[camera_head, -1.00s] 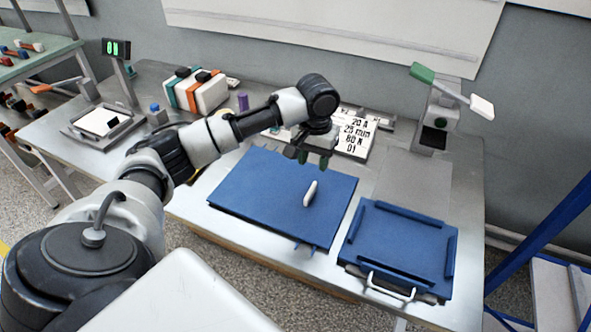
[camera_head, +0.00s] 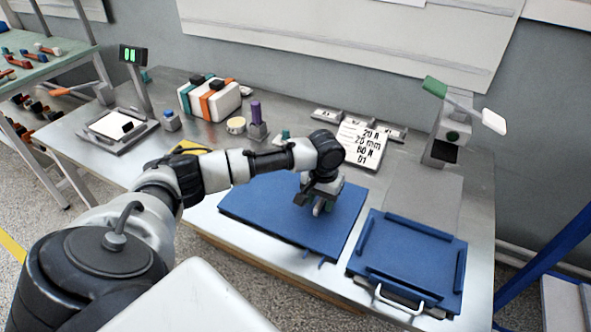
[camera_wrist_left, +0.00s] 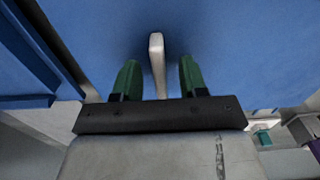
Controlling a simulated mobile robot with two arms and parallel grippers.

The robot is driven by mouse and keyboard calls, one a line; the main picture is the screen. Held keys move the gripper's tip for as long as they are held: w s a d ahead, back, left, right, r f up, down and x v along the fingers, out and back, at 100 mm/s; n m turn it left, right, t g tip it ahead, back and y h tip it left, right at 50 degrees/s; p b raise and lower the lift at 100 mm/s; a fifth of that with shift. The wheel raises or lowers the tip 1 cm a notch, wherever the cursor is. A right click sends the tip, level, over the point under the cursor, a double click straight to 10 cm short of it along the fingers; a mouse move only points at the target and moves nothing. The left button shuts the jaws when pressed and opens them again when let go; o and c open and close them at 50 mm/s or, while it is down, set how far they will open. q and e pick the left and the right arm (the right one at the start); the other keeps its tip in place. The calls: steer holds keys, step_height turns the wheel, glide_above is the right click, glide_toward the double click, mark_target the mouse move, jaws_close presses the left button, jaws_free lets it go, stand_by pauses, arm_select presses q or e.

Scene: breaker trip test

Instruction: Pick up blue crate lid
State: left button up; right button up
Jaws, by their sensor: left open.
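The blue crate lid (camera_head: 265,208) is a flat blue panel lying on the metal bench, with a small pale upright handle in its middle. My left gripper (camera_head: 318,208) is over the lid, pointing down at the handle, which it mostly hides in the head view. In the left wrist view, the pale handle (camera_wrist_left: 157,62) stands between the two green fingertips of my open left gripper (camera_wrist_left: 160,78), with a gap on both sides. The blue lid surface (camera_wrist_left: 235,50) fills most of that view. My right gripper is not in view.
A blue rimmed panel or crate (camera_head: 405,252) with a white front handle (camera_head: 398,300) lies close to the lid's right. Behind are a label plate (camera_head: 360,146), a lever press (camera_head: 447,140), a purple-topped post (camera_head: 257,120) and a white, teal and orange box (camera_head: 210,100).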

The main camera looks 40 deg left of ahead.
arm_select(q)
steer(key=shift+c, duration=0.4)
jaws_close()
steer(key=shift+r, duration=0.15)
